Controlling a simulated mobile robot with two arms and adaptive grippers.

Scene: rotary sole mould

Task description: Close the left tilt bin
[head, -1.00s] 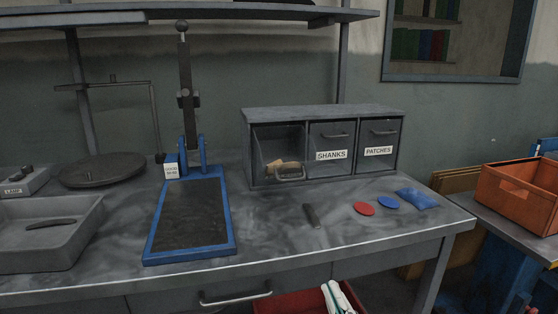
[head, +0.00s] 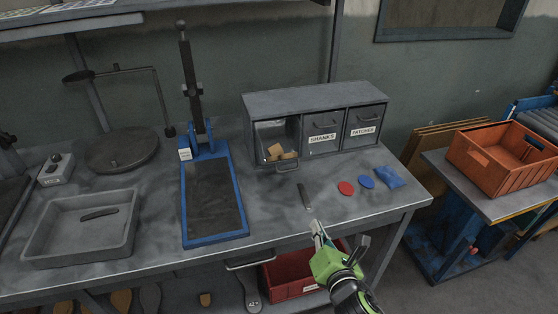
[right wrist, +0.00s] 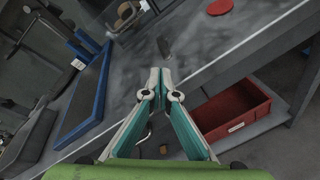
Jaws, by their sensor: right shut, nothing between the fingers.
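The left tilt bin (head: 286,166) is the leftmost of three bins in a grey cabinet (head: 315,97) on the bench. Its front is tipped forward and down, and tan blocks show inside. The bins marked SHANKS (head: 322,132) and PATCHES (head: 363,125) look shut. My right gripper (head: 317,226) is at the bench's front edge, below and to the right of the open bin, well apart from it. In the right wrist view its fingers (right wrist: 160,72) meet at the tips with nothing between them. My left gripper is not in view.
A blue-framed press (head: 214,240) stands left of the cabinet, with a grey tray (head: 80,228) further left. A dark strip (head: 305,195), a red disc (head: 346,188), a blue disc (head: 366,182) and a blue packet (head: 390,177) lie before the cabinet. A red crate (head: 290,278) sits below.

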